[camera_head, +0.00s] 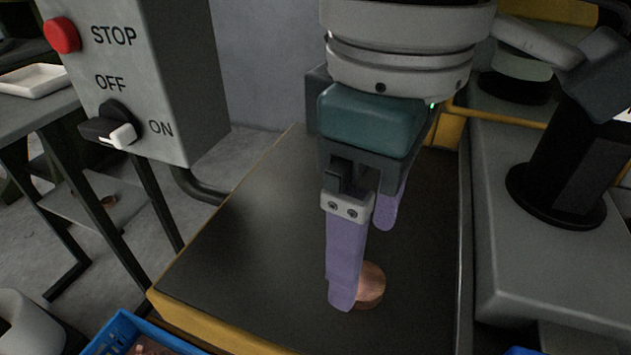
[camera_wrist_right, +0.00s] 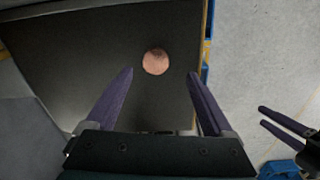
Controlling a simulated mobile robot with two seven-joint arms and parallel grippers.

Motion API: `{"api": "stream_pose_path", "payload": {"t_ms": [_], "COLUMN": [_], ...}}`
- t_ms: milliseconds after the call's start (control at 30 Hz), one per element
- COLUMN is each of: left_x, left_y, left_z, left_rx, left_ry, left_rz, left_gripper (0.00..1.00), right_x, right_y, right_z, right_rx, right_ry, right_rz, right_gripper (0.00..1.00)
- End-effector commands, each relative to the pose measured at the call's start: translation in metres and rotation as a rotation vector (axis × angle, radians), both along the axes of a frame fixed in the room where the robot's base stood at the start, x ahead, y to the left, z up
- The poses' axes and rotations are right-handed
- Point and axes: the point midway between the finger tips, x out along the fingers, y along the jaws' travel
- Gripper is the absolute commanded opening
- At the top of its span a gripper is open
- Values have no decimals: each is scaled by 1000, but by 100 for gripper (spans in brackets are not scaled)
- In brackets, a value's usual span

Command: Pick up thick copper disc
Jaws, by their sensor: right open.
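The copper disc (camera_head: 371,284) lies flat on the dark top of the work surface (camera_head: 240,240), partly hidden behind my near right finger in the head view. In the right wrist view the disc (camera_wrist_right: 156,61) shows whole, just beyond the fingertips and between their lines. My right gripper (camera_head: 365,268) points down over the surface, open and empty; its two purple fingers also show spread in the right wrist view (camera_wrist_right: 160,74).
A grey control box (camera_head: 170,80) with a red STOP button and OFF/ON switch stands at the left. A blue crate (camera_head: 122,330) holding copper pieces is at the bottom left. A grey machine bed (camera_head: 540,270) borders the surface on the right. The surface around the disc is clear.

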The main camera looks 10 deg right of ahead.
Motion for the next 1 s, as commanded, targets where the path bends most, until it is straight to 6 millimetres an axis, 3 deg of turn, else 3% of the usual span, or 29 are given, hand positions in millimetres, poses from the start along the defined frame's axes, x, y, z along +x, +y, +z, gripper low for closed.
{"api": "stream_pose_path", "payload": {"t_ms": [333,600,1000], "left_x": [0,0,1], "left_y": [0,0,0], "left_z": [-29,-28,-28], "left_rx": [0,0,1], "left_ry": [0,-1,-2], "left_rz": [0,0,-1], "left_gripper": [50,50,50], "right_x": [4,4,4], "right_y": [-4,-4,-4], "right_z": [-49,-51,-51], "right_rx": [-1,0,0], "right_ry": [-1,-1,-1], "right_rz": [0,1,1], "right_gripper": [87,87,42]}}
